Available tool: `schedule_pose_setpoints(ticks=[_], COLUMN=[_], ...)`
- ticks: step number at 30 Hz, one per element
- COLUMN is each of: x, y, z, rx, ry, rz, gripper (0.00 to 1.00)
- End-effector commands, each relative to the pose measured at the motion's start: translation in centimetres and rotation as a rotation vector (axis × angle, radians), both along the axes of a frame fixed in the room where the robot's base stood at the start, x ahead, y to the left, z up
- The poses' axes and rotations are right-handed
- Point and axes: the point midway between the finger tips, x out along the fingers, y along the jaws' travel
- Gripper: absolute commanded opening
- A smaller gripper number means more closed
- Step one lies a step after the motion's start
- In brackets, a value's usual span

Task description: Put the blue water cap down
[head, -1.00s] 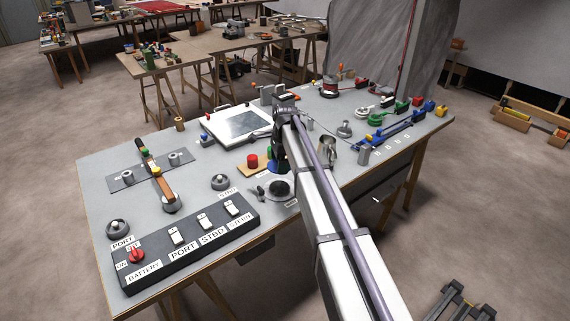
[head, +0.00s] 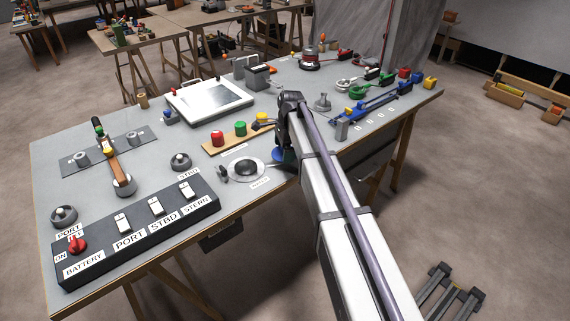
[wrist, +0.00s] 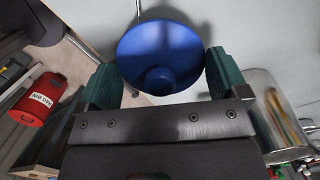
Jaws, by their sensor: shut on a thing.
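The blue water cap (wrist: 158,50) is a round blue disc with a small knob, held between the green finger pads of my gripper (wrist: 164,82) in the wrist view. In the head view, a blue edge of the cap (head: 278,155) shows beside the end of my arm. My gripper (head: 284,150) is mostly hidden by the arm there. It is over the bench (head: 290,90), right of a round plate with a dark centre (head: 247,167). The wrist view shows pale bench surface behind the cap; whether the cap touches it I cannot tell.
A wooden strip (head: 212,149) bears a red cap (head: 217,138), a green cap (head: 240,128) and a yellow cap (head: 262,118). A switch panel (head: 140,240) lies front left. In the wrist view, a metal mug (wrist: 262,88) stands close right and a red container (wrist: 38,100) is lower left.

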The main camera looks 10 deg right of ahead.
Motion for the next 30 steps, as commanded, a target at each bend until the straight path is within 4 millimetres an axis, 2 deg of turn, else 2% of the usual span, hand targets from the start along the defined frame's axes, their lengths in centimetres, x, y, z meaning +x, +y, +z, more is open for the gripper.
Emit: schedule_pose_setpoints(ticks=[6,12,17,18,19,26,30], x=[0.0,0.0,0.0,0.0,0.0,0.0,0.0], y=[0.0,0.0,0.0,0.0,0.0,0.0,-0.1], z=[-3.9,-3.4,-3.9,-3.7,-3.7,-3.6,-2.5], rx=[0.0,0.0,0.0,0.0,0.0,0.0,0.0], ry=[0.0,0.0,0.0,0.0,0.0,0.0,0.0], rz=[0.0,0.0,0.0,0.0,0.0,0.0,0.0], gripper=[0.69,0.69,0.69,0.95,0.98,1.0,1.0])
